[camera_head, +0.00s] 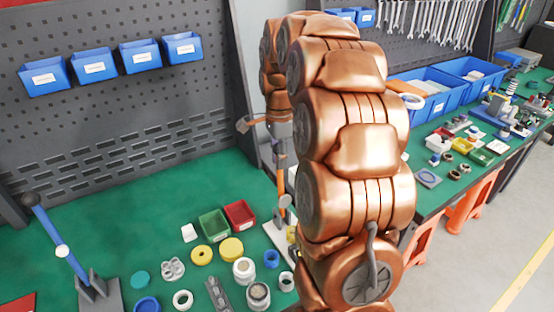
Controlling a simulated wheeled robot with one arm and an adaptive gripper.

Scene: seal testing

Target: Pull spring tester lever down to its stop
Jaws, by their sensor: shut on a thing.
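The spring tester (282,190) looks to be the slim upright device with orange parts and a pale base, just left of my arm. My arm hides its right side. My gripper (279,133) is small and partly hidden at the end of my copper arm, at the top of this device. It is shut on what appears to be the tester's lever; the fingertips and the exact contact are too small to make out. I cannot tell the lever's angle or its stop.
A blue lever with a white collar (62,251) stands tilted on a grey base at left. Rings, caps and small green (214,224) and red (239,213) bins crowd the green bench before the tester. Blue bins (141,55) hang on the pegboard. The bench's left middle is clear.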

